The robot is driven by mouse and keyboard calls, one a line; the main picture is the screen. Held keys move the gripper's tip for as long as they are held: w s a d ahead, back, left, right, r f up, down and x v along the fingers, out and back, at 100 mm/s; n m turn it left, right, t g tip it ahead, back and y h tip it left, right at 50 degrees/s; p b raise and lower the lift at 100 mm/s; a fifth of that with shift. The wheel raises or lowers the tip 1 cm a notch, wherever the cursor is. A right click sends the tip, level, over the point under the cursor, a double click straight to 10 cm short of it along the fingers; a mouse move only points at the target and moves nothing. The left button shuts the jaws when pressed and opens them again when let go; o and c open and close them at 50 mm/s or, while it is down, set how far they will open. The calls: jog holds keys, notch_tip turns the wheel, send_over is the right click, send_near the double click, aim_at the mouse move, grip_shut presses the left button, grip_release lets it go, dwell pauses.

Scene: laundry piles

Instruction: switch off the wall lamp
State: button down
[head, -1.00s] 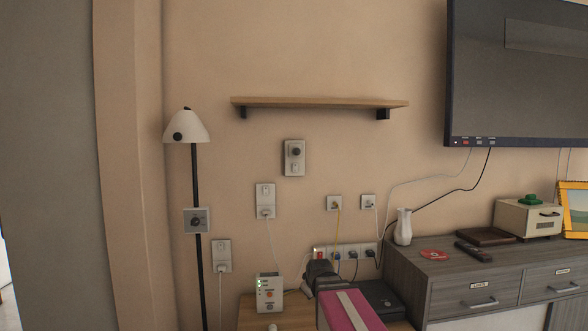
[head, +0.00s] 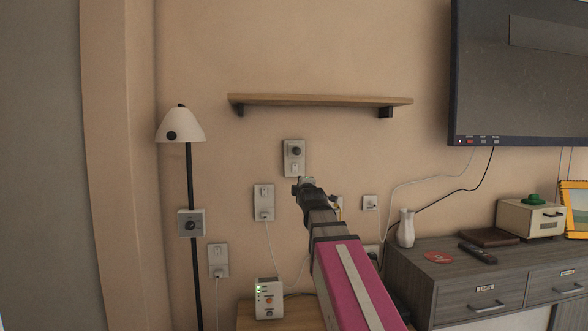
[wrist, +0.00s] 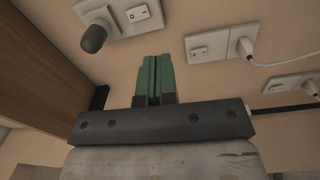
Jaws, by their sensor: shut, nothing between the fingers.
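A lamp with a white shade (head: 181,125) stands against the wall at the left on a black pole. It has a black knob on the shade and a grey dial box (head: 190,223) on the pole. I cannot tell whether it is lit. A wall plate with a round dark knob and a small rocker switch (head: 294,158) is below the shelf; it also shows in the wrist view (wrist: 137,13). My gripper (head: 306,182) is just below this plate in the head view. Its green fingers (wrist: 154,58) are shut and empty, apart from the plate's knob (wrist: 93,38).
A wooden shelf (head: 320,100) juts out above the plate. Other switch and socket plates (head: 264,203) are nearby, some with plugged cables. A white box with lights and buttons (head: 268,299) stands below. A grey cabinet (head: 420,285) with a white vase (head: 405,228) is at the right.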

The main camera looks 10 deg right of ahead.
aim_at(295, 165)
notch_tip(295, 165, up, 4)
jog(key=shift+a+f+n+t, duration=0.1)
jog(key=shift+n+t, duration=0.4)
jog(key=w, duration=0.4)
jog(key=w+r, duration=0.1)
jog(key=w, duration=0.9)
jog(key=shift+r, duration=0.3)
jog(key=shift+w+r, duration=0.15)
jog(key=shift+w, duration=0.05)
jog(key=s+r, duration=0.1)
jog(key=s, duration=1.3)
jog(key=shift+r, duration=0.3)
